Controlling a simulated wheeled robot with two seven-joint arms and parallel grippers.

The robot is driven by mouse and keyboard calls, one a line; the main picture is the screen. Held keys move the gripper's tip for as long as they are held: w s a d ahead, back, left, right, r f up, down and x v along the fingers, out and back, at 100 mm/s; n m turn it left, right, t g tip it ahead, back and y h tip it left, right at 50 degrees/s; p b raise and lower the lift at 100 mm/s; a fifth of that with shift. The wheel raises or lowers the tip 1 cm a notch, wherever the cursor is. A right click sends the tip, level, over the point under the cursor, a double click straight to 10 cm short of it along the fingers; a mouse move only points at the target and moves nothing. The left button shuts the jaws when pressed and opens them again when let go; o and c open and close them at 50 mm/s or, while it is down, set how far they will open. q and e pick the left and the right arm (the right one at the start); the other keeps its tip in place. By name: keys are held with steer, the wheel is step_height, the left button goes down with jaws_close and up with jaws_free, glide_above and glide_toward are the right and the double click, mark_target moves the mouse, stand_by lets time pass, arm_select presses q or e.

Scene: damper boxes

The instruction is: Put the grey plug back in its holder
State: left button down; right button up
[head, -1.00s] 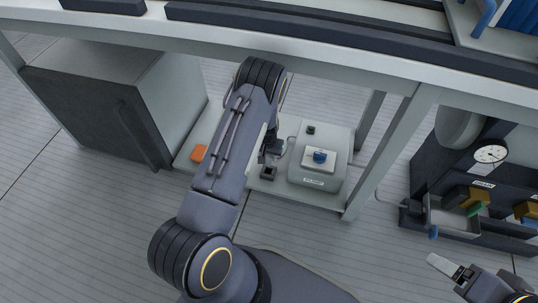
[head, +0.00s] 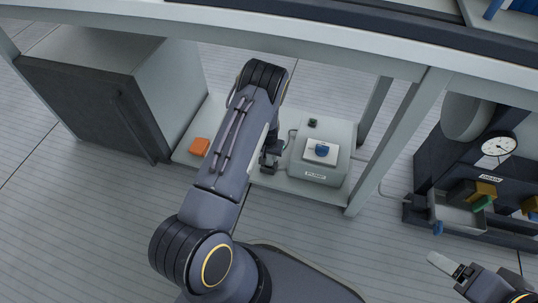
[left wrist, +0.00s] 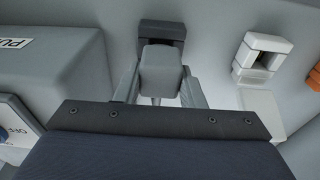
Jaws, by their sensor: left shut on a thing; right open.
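The grey plug (left wrist: 161,70) is between the fingers of my left gripper (left wrist: 160,88), which is shut on it. Beyond the plug in the left wrist view is a dark square holder (left wrist: 162,32); the plug's far end overlaps its near edge, and I cannot tell whether they touch. In the head view my left gripper (head: 271,152) is low by the shelf, close to the dark holder (head: 268,168), and my arm hides part of this area. My right gripper (head: 464,272) is open and empty at the lower right.
A grey pump box (head: 318,175) with a blue knob (head: 321,150) stands right of my left gripper.

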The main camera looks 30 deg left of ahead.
arm_select(q)
steer(key=shift+f+b, duration=0.95)
steer(key=shift+f, duration=0.2)
steer(key=c, duration=0.9)
jaws_free()
steer(key=shift+o, duration=0.2)
steer(key=shift+r, duration=0.15)
steer(key=r+p, duration=0.1)
steer(key=r, duration=0.1)
steer(key=r+p, duration=0.1)
steer(key=r, duration=0.2)
steer(key=s+r+p, duration=0.1)
steer(key=r, duration=0.1)
steer(key=shift+d+r+p, duration=0.1)
steer(key=shift+r+p, duration=0.2)
steer(key=shift+p, duration=0.1)
